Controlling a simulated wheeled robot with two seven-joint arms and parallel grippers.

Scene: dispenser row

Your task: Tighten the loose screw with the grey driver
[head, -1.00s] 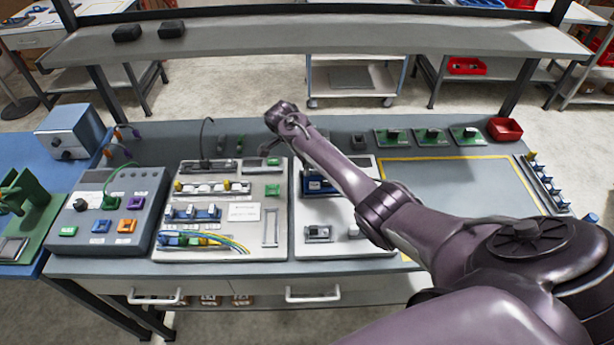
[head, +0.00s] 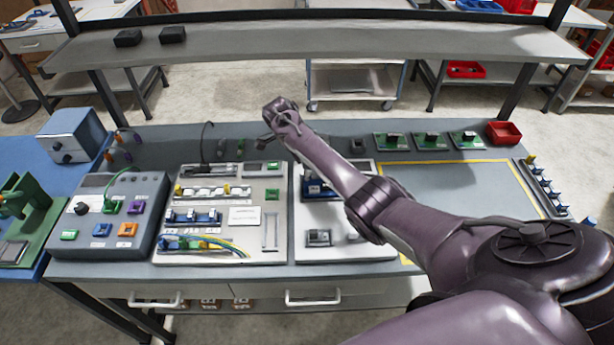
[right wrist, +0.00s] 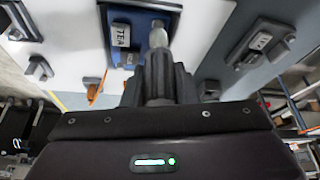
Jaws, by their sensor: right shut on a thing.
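My right gripper (right wrist: 158,92) is shut on a dark grey driver (right wrist: 158,72) in the right wrist view. The driver's pale metal shank points away from the gripper, towards a blue block (right wrist: 125,20) with a white label on a white panel. I cannot tell if the tip touches anything. The loose screw cannot be made out. My left gripper is not in view.
A white panel with terminals and coloured wires (head: 232,213) lies left of the arm, beside a grey button box (head: 105,215). Several green boards (head: 430,140) and a red bin (head: 504,132) line the back right. A yellow-outlined area (head: 455,185) is clear.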

